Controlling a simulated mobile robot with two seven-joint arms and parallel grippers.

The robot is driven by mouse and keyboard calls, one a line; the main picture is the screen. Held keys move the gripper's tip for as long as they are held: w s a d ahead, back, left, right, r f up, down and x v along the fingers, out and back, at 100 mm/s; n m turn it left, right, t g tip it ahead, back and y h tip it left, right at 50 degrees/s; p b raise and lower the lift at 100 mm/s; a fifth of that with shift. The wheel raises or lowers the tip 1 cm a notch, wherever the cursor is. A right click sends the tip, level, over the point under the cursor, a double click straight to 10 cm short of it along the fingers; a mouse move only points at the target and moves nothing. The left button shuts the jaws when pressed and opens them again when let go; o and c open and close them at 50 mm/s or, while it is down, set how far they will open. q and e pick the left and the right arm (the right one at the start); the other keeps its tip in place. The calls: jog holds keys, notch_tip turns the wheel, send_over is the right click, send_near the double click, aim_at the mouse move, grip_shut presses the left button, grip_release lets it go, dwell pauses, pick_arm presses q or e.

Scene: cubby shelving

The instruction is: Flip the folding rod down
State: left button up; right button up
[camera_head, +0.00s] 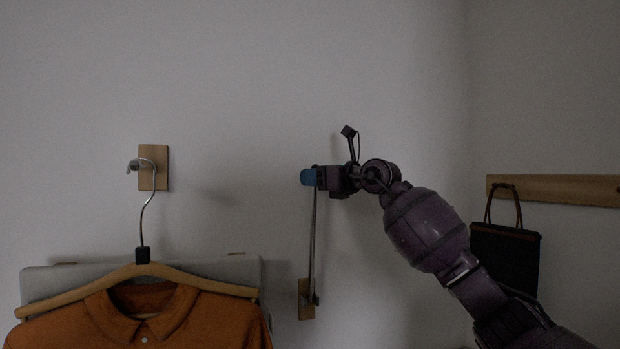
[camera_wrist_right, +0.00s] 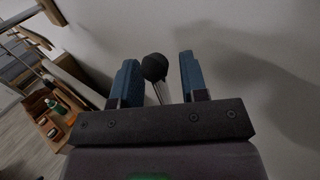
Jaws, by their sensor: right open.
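The folding rod (camera_head: 312,240) stands nearly upright against the wall, rising from a small wooden mounting plate (camera_head: 306,300). My right gripper (camera_head: 309,177) is at the rod's upper end, its blue fingertips pointing left. In the right wrist view my right gripper (camera_wrist_right: 161,76) is open. The rod's dark rounded tip (camera_wrist_right: 154,67) lies between the two blue fingers there, with gaps visible on both sides. In the head view the fingers hide the rod's top. My left gripper is not in view.
An orange shirt (camera_head: 190,325) on a wooden hanger hangs from a metal hook (camera_head: 135,165) at the left. A dark bag (camera_head: 505,255) hangs from a wooden rail (camera_head: 570,190) at the right. Bare wall surrounds the rod.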

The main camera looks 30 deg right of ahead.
jog(key=shift+s, duration=0.1)
grip_shut()
dwell(0.4)
